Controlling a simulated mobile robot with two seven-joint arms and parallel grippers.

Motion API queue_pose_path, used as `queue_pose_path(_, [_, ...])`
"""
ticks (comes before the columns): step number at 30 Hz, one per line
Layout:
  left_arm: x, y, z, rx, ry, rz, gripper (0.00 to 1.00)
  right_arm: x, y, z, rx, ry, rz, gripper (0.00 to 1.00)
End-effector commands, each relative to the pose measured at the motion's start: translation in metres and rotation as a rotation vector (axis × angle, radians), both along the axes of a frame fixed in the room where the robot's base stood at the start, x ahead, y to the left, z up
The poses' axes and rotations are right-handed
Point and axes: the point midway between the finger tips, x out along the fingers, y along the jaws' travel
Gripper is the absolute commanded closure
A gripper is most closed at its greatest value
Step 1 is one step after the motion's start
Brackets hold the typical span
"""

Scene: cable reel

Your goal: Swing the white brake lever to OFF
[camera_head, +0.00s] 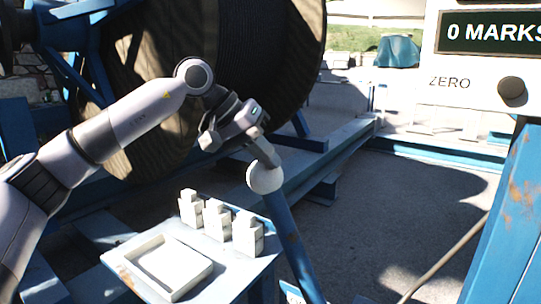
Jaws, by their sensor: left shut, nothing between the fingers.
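The brake lever shows as a white ball knob (265,179) on a blue shaft (290,240) that leans up and to the left from the bottom edge. My left gripper (268,160) comes in from the left, points down and is shut and empty. Its fingertips are right at the top of the knob; I cannot tell whether they touch it. The lever's pivot is below the frame. A bit of white label (291,292) shows beside the shaft at the bottom edge, too cut off to read. My right gripper is not in view.
A large cable reel (285,60) stands behind my left arm on a blue frame (330,160). A blue stand (232,285) bears a white tray (165,268) and three white blocks (217,220). At right, a counter panel (480,85) reads "0 MARKS", above a blue post (510,215).

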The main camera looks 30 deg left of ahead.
Motion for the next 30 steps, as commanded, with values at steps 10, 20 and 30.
queue_pose_path(10, [0.001,0.014,-0.009,0.024,0.026,0.036,1.0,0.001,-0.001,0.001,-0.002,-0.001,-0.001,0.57])
queue_pose_path(20, [-0.006,-0.031,0.033,0.01,0.002,0.004,1.0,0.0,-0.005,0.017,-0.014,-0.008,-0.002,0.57])
queue_pose_path(30, [-0.043,-0.002,0.092,0.006,-0.002,0.002,1.0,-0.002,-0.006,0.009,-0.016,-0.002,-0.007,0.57])
